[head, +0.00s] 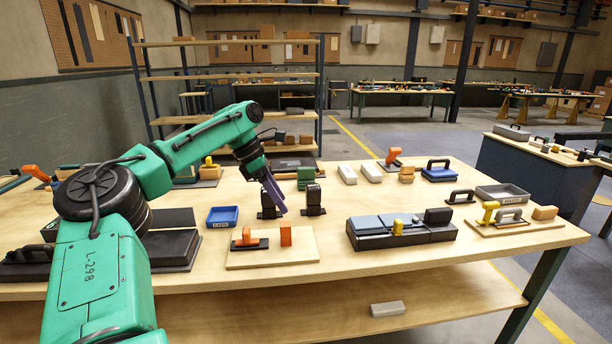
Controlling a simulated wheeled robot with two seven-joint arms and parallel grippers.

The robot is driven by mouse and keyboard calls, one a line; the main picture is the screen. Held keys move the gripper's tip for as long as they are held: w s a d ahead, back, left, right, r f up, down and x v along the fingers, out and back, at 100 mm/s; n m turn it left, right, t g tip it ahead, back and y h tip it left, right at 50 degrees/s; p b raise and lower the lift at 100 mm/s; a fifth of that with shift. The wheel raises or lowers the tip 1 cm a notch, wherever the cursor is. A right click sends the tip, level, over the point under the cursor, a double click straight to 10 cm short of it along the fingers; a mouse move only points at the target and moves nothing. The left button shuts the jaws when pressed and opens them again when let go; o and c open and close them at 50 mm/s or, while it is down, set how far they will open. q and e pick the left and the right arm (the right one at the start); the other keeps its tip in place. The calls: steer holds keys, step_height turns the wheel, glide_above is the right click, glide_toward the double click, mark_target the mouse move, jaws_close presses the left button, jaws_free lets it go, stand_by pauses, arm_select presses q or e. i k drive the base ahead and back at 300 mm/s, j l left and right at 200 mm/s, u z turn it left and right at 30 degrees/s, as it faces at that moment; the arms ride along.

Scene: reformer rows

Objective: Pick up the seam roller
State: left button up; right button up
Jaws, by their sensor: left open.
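I cannot tell for certain which tool is the seam roller. Small handled tools lie on the wooden bench (340,262): an orange-handled one with a dark base (247,239) on a pale board, a yellow-handled one (488,212) on a board at the right, and another orange-handled one (392,157) at the back. My left gripper (274,198) is open, with its fingers pointing down over the bench middle. It is close to a small upright black object (268,207) and partly overlaps it in the picture; contact is unclear. My right gripper is not in view.
A second black upright piece (314,202) stands just right of the gripper. A blue tray (222,216) is to its left, and a long dark case (400,236) is at the right front. Bare wood shows between them. A shelf rack (232,78) stands behind the bench.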

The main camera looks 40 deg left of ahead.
mark_target(305, 175)
steer(key=i+j, duration=0.25)
steer(key=j, duration=0.15)
steer(key=i+j, duration=0.55)
steer(key=j, duration=0.25)
steer(key=i+j, duration=0.25)
steer(key=j, duration=0.15)
